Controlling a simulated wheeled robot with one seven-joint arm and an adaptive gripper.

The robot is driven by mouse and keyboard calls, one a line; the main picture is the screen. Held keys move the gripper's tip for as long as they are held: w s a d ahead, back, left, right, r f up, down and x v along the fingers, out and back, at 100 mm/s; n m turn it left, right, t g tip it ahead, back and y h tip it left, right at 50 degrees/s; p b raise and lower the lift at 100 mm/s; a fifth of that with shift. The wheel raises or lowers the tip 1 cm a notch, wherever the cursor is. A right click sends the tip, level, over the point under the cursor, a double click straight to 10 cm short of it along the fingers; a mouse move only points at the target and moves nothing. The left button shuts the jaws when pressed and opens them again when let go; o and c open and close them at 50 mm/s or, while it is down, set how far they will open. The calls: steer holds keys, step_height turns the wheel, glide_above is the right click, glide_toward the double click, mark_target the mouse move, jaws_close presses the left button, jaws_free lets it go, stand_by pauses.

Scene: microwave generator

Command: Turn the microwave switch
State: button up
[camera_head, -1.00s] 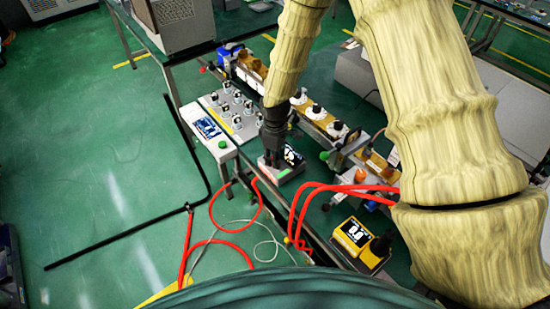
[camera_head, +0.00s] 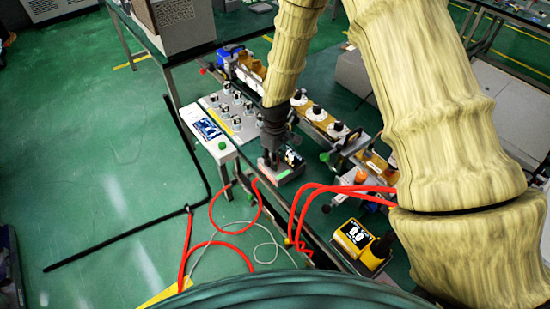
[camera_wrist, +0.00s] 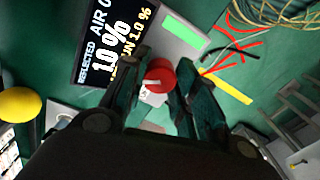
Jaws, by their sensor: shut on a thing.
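The microwave switch is a red round knob (camera_wrist: 160,76) with a pale mark, in the wrist view. It sits beside a black display (camera_wrist: 108,45) with white and yellow text. My gripper (camera_wrist: 157,84) has its dark fingers closed on either side of the knob. In the head view my gripper (camera_head: 271,158) points down over the small microwave generator box (camera_head: 288,172). The knob itself is hidden there by my gripper.
A grey panel with several knobs (camera_head: 238,114) and a white box with a blue display (camera_head: 208,130) stand to the left. Red hoses (camera_head: 322,190) and a yellow meter (camera_head: 352,236) lie at the front right. Open green floor (camera_head: 110,130) spreads at the left.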

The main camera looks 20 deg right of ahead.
steer(key=o, duration=1)
steer(key=shift+w, duration=0.1)
steer(key=shift+r, duration=0.1)
step_height(320, 180, up, 12)
steer(key=shift+f, duration=0.1)
steer(key=shift+d, duration=0.1)
